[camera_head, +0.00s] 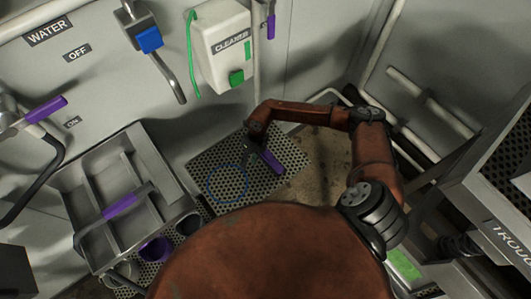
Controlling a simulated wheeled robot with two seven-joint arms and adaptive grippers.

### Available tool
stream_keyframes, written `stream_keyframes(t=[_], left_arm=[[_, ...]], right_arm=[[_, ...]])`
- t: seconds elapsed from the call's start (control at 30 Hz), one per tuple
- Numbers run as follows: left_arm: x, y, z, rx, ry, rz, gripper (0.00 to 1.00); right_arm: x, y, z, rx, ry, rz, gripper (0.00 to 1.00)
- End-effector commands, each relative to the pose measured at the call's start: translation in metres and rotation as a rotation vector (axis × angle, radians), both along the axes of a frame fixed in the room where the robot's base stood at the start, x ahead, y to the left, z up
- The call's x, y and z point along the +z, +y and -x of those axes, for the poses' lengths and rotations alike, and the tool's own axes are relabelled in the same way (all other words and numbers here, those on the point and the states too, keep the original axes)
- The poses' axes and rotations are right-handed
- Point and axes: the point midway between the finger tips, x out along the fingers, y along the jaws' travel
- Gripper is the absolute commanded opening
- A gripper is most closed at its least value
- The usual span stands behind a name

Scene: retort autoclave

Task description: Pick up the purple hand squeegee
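My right arm reaches in over the perforated plate (284,181), and its gripper (261,160) points down at it. A short purple piece (271,161) shows at the fingers. I cannot tell whether it is gripped or just behind them, nor what tool it belongs to. A long tool with a purple handle (120,206) and grey ends lies across the grey compartment tray (165,168) at left; it may be the hand squeegee. My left gripper is not in view.
A blue ring (228,183) marks the perforated plate. A white cleaner dispenser (222,45) and a blue-ended tap (149,40) are on the back wall. A purple cup (156,249) stands below the tray. A grey metal frame (475,185) and pipes crowd the right.

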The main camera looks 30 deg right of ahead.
Motion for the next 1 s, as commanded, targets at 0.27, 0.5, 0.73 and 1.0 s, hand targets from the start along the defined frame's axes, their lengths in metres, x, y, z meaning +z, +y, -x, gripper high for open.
stream_keyframes(t=[0.27, 0.5, 0.73, 1.0], left_arm=[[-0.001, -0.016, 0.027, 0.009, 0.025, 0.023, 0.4], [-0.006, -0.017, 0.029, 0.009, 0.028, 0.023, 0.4], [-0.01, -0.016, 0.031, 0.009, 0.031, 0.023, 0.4], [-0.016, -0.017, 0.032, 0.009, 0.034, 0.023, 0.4]], right_arm=[[0.021, -0.103, -0.033, -0.027, -0.047, 0.282, 0.33], [-0.003, -0.106, -0.034, -0.029, -0.048, 0.29, 0.33], [-0.026, -0.101, -0.036, -0.028, -0.047, 0.286, 0.33], [-0.056, -0.101, -0.037, -0.029, -0.048, 0.286, 0.33]])
